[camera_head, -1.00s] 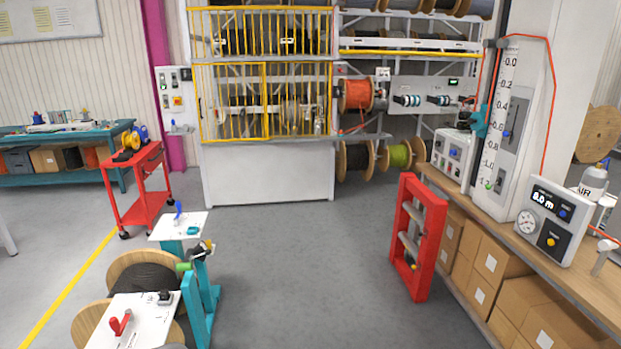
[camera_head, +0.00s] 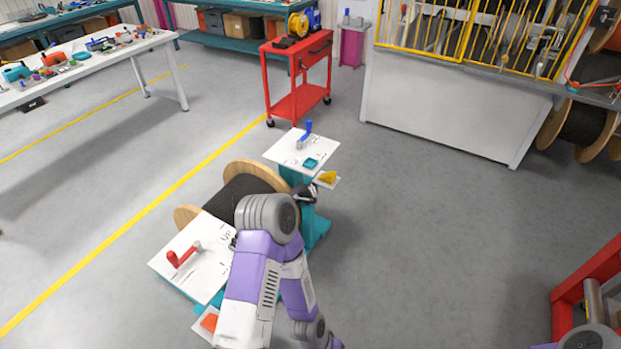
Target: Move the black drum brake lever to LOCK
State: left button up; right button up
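The near white panel (camera_head: 190,262) of the reel stand holds a red lever (camera_head: 183,256). A small dark part (camera_head: 233,240), possibly the black lever, shows at the panel's right edge. My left arm (camera_head: 262,265) covers most of that edge, so the lever's position cannot be read. The drum (camera_head: 245,187) with dark cable and wooden flanges lies behind the panel. A black fitting (camera_head: 305,192) sits on the teal post. I cannot make out my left gripper's fingers; the arm hides them or they are out of frame. My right gripper is out of frame.
The far white panel (camera_head: 302,151) has a blue lever (camera_head: 305,134) and a teal block (camera_head: 311,163). A red trolley (camera_head: 297,80) stands behind. A red frame (camera_head: 588,285) is at lower right. Grey floor (camera_head: 420,250) between is clear.

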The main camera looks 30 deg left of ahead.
aim_at(313, 201)
jog(key=u, duration=0.4)
jog(key=i, duration=1.85)
jog(key=u, duration=0.35)
